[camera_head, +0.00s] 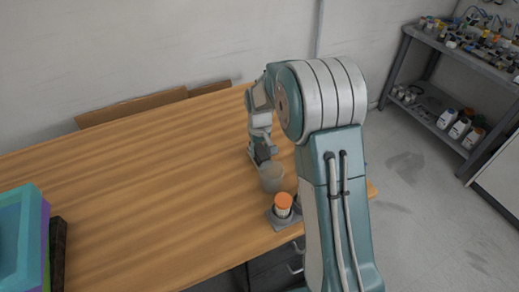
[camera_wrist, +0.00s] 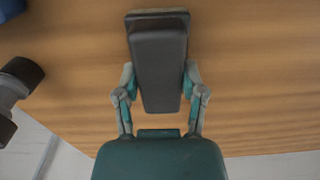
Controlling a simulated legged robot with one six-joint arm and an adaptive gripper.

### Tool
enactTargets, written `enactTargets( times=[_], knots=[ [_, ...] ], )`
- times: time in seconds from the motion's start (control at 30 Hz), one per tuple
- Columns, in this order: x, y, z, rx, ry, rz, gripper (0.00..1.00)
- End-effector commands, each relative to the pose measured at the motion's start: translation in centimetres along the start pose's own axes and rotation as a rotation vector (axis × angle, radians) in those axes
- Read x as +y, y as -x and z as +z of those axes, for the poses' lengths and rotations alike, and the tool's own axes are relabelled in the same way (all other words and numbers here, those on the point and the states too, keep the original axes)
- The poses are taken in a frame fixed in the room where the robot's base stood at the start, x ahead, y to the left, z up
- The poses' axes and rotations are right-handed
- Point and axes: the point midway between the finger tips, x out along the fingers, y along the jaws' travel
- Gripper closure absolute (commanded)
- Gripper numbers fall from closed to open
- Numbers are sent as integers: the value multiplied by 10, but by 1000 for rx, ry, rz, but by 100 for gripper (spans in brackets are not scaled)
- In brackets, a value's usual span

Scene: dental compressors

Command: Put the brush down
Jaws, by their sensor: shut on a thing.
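I take this block to be the brush; no bristles can be made out. Its far end has a lighter edge. In the head view the brush is too small and covered by my gripper to tell apart. I cannot tell whether it touches the table.
A teal and purple box (camera_head: 22,235) is at the far left. The table's middle is clear. A loaded metal shelf (camera_head: 455,85) stands at the right.

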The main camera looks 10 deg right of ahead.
Motion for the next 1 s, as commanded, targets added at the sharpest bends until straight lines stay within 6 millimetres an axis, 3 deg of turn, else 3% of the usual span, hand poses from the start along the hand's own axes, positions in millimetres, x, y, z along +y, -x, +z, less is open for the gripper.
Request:
enactTargets(
  times=[0.03, 0.1, 0.57, 0.67, 1.0],
  knots=[
    [0, -1, 0, -1, 0, 0, 38],
    [0, -1, 0, -1, 0, 0, 12],
    [0, 4, 0, 1, 0, 0, 12],
    [0, 17, 0, 3, 0, 1, 12],
    [0, 87, -1, 4, 0, 1, 12]
  ],
)
